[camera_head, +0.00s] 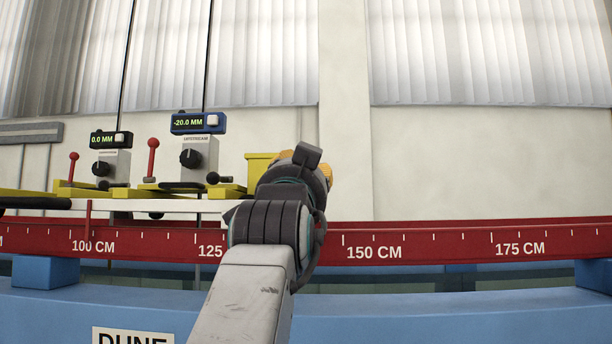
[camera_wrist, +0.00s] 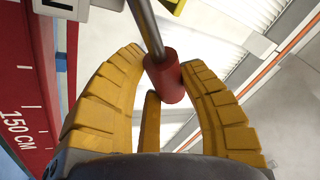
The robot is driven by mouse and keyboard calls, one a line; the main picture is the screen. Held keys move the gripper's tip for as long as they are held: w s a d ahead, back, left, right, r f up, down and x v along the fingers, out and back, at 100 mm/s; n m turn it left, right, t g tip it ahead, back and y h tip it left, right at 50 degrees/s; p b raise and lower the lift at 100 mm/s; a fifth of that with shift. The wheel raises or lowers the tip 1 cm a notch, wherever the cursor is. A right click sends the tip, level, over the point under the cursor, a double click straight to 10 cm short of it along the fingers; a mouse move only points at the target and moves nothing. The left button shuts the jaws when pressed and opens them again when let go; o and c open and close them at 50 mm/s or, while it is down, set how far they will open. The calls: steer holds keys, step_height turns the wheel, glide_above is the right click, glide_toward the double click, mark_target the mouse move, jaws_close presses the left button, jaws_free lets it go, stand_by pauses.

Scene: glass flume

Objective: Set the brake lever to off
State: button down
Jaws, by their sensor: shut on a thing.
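A metal rod (camera_wrist: 147,27) with a red cylindrical grip (camera_wrist: 165,80) shows in the wrist view, and it looks like the brake lever. The yellow fingers of my gripper (camera_wrist: 163,62) are shut on the red grip, with a finger on each side and one behind. In the head view my gripper (camera_head: 318,163) is beside a yellow block (camera_head: 260,168) at the right end of the carriage. There the wrist hides the held lever and most of the fingers. No off marking can be read.
Two other levers with round red knobs (camera_head: 73,156) (camera_head: 152,144) stand on the carriage, left of my gripper, near gauges (camera_head: 110,140) (camera_head: 198,124) reading 0.0 MM and -20.0 MM. A red rail (camera_head: 420,243) with a centimetre scale runs across. The rail's right side is clear.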

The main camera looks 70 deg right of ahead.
steer(key=c, duration=1.1)
jaws_free()
steer(key=shift+w+d+f, duration=0.15)
steer(key=o, duration=0.4)
steer(key=shift+a, duration=0.2)
steer(key=v, duration=1.1)
steer(key=shift+a, duration=0.35)
steer(key=shift+f, duration=0.1)
